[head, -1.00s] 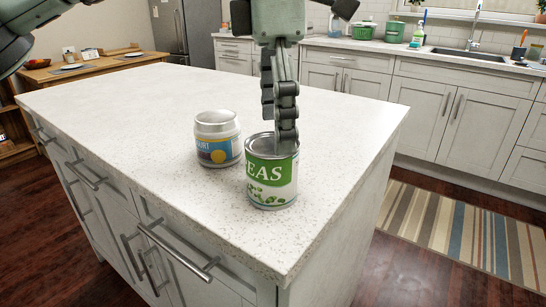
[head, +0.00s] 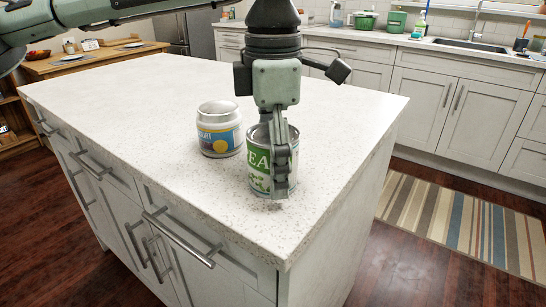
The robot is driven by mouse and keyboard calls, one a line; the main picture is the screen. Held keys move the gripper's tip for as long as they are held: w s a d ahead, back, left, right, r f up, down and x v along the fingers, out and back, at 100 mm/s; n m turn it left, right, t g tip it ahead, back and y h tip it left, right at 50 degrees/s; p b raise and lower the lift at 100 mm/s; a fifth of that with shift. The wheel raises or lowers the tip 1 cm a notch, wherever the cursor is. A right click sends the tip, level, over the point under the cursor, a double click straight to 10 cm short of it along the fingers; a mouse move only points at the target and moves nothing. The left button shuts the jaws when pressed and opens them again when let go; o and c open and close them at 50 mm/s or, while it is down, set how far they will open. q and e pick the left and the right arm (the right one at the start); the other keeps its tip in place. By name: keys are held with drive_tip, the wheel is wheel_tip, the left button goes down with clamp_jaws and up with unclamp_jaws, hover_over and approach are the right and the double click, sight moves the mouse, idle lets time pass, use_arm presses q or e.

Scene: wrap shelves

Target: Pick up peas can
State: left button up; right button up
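The peas can (head: 257,172), with a green and white label, stands upright on the white speckled island counter (head: 130,105) near its front right corner. My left gripper (head: 281,180) points down at the can. One finger hangs over the near right side of the can and covers part of its label. The other finger is mostly hidden, so I cannot tell whether the fingers are shut on the can. My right gripper is not in view.
A yogurt jar (head: 219,130) with a white and blue label stands just left of the can, close to it. The counter behind and to the left is clear. The counter's front and right edges are near the can.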

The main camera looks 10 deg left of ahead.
use_arm(q)
drive_tip(key=c, duration=1)
drive_tip(key=shift+r, duration=0.1)
drive_tip(key=shift+c, duration=0.2)
